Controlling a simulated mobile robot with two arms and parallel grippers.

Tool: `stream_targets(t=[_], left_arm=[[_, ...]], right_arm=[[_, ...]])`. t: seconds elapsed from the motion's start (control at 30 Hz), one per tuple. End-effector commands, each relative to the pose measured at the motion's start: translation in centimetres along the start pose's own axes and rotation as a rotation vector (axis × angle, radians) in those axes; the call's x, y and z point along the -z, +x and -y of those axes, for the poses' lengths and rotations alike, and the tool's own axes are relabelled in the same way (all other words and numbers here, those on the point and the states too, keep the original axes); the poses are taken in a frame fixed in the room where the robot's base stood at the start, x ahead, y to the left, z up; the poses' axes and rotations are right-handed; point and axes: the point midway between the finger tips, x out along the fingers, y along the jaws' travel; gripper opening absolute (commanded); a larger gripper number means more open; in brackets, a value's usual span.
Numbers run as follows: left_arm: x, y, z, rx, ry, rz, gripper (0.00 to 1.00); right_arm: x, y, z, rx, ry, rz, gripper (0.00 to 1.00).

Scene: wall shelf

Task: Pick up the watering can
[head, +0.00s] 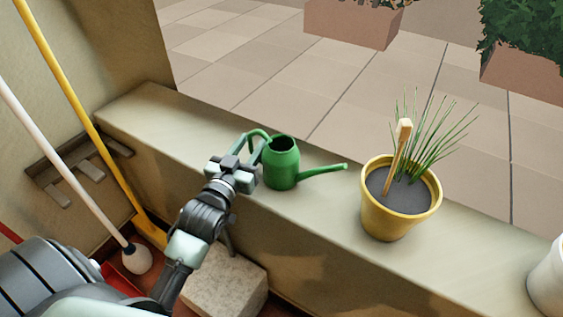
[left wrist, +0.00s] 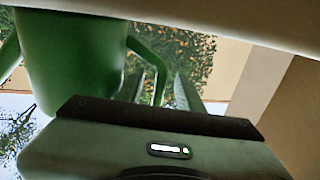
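The green watering can (head: 282,165) stands upright on the ledge, its spout pointing right and its handle on the left, toward my arm. My left gripper (head: 252,144) is at the handle side of the can. In the left wrist view the can's body (left wrist: 70,55) fills the upper left. Its handle comes down between the two fingertips of my left gripper (left wrist: 162,88), which stand apart with gaps visible beside the handle. The lower part of the handle is hidden behind the gripper body. My right gripper is not in view.
A yellow pot (head: 392,222) with a grassy plant and a wooden marker stands right of the can on the ledge (head: 180,125). A white pot (head: 548,285) is at the right edge. A yellow-handled tool (head: 90,130) and a white-handled brush (head: 70,180) lean at left.

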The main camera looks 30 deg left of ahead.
Motion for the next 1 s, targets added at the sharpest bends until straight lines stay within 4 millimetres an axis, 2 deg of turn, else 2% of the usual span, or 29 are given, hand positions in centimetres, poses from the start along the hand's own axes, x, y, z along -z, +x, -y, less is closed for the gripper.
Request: stream_targets(t=[0.03,0.13,0.17,1.0], left_arm=[[0.0,-0.01,0.0,0.0,0.0,0.0,0.31],[0.0,-0.02,0.0,0.0,0.0,0.0,0.04],[0.0,-0.03,0.0,0.0,0.0,0.0,0.0],[-0.02,-0.05,-0.02,0.0,0.0,0.0,0.0]], right_arm=[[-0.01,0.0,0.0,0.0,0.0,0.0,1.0],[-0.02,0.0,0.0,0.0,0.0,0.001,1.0],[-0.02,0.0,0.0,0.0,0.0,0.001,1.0],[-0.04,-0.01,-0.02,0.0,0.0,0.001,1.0]])
